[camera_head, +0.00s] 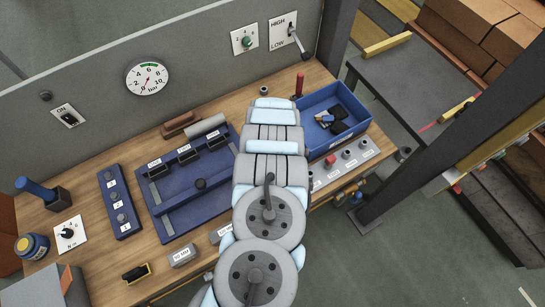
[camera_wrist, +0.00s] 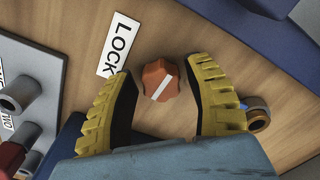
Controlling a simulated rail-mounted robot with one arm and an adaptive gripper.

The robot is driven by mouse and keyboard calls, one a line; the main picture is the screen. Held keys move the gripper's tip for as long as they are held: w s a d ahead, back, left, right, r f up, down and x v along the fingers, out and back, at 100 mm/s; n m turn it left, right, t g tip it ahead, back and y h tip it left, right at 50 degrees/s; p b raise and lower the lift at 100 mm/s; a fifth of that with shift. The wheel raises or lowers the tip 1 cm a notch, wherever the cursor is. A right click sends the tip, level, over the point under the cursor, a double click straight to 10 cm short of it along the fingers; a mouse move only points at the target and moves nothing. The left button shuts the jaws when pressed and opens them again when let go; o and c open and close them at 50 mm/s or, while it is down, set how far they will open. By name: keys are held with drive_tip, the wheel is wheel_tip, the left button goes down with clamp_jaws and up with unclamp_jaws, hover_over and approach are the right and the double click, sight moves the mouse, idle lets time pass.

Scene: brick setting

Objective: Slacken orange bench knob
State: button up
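The orange knob (camera_wrist: 160,81) shows in the wrist view, a faceted knob with a white line across its top. It sits on the wooden bench top beside a white plate marked LOCK (camera_wrist: 119,45). My gripper (camera_wrist: 160,70) is open, with a yellow ribbed finger on each side of the knob. A gap shows between the knob and each finger, and I see no contact. How deep the fingertips reach beside the knob is unclear. In the head view my arm hides both the knob and the gripper.
A blue bin (camera_head: 335,117) holding dark parts and a grey control panel (camera_head: 345,164) lie right of my arm. A blue fixture (camera_head: 180,205) stands to its left. A small round copper-coloured part (camera_wrist: 258,118) is right of the fingers. Bare wood surrounds the knob.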

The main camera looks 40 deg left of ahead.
drive_tip(key=shift+o, duration=0.6)
drive_tip(key=shift+r, duration=0.1)
wheel_tip(320, 180, up, 12)
idle(0.8)
idle(0.6)
